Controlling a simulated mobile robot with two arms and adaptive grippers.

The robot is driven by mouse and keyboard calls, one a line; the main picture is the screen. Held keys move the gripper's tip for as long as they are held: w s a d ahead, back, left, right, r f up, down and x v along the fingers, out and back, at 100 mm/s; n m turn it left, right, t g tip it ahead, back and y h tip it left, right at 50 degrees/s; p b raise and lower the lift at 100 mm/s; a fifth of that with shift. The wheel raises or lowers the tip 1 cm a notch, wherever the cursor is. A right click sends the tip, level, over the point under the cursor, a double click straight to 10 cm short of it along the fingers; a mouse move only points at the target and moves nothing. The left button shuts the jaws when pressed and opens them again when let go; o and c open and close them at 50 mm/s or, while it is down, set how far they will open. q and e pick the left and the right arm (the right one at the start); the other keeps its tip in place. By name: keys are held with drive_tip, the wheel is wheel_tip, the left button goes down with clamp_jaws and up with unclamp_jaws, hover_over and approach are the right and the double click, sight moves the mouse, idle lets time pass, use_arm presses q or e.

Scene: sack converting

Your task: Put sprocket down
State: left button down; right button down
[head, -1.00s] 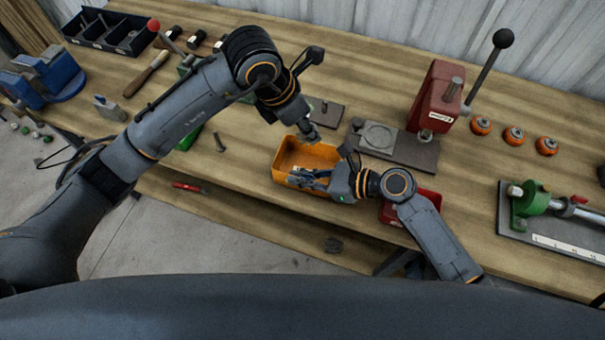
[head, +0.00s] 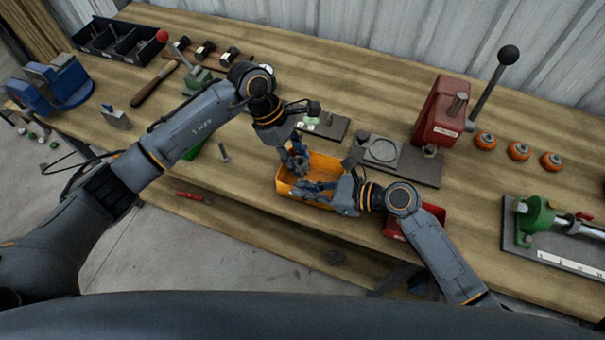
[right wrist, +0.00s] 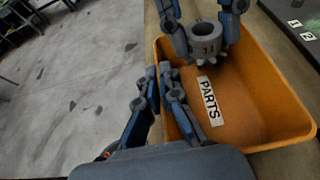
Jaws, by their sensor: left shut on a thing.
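The grey toothed sprocket (right wrist: 206,46) is between the fingers of my left gripper (right wrist: 206,30). It is held above the orange bin (right wrist: 262,100), which carries a PARTS label (right wrist: 209,101). In the head view my left gripper (head: 297,161) points down over the left part of the bin (head: 325,162), with the sprocket (head: 299,165) small at its tips. My right gripper (right wrist: 159,72) is at the bin's left rim in the wrist view, its fingertips close together. I cannot tell whether they pinch the rim. It also shows low over the bin in the head view (head: 305,188).
A red press (head: 440,112) with a grey base stands to the right of the bin. A red bin (head: 433,212) is partly behind my right arm. A dark plate with numbered tags (head: 322,125) lies behind the orange bin. The front table edge is close.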

sight(298, 180)
use_arm(q)
drive_tip(key=shift+f, duration=3)
drive_tip(key=shift+f, duration=0.1)
drive_tip(key=c, duration=1)
unclamp_jaws()
drive_tip(key=shift+o, duration=0.2)
drive_tip(key=v, duration=1.2)
use_arm(e)
drive_tip(key=c, duration=1.4)
unclamp_jaws()
drive_tip(key=shift+c, duration=0.2)
